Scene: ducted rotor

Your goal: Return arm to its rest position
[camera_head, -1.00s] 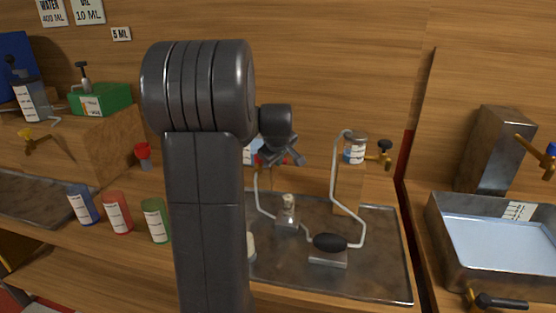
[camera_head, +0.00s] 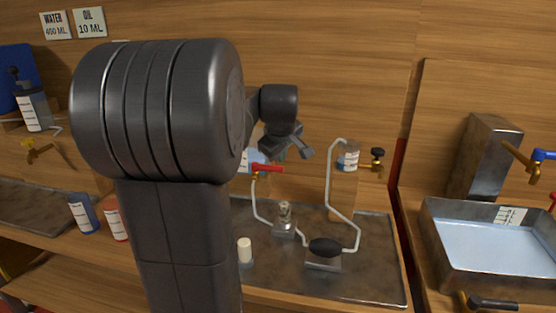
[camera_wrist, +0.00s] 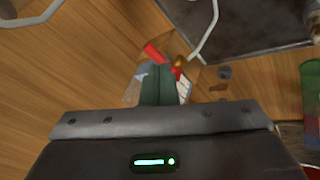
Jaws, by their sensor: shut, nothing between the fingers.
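My arm stands large in the left half of the head view, with its elbow near the camera. My gripper (camera_head: 288,150) is a dark shape beyond it, raised in front of the wood wall and above the dark metal tray (camera_head: 375,270). In the wrist view my gripper (camera_wrist: 160,72) shows as dark fingers together, shut with nothing held. Behind the fingers in the wrist view are a red lever (camera_wrist: 154,52) and part of a labelled container, mostly hidden. The red lever also shows in the head view (camera_head: 266,168), just below my gripper.
A black bulb (camera_head: 325,247) on a block and a small burner-like bottle (camera_head: 284,220) stand on the tray, with bent white tubes. A labelled jar (camera_head: 348,157) has a black-knobbed tap (camera_head: 377,158). A water-filled basin (camera_head: 500,245) is at right. Blue (camera_head: 83,213) and red (camera_head: 116,219) containers stand left.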

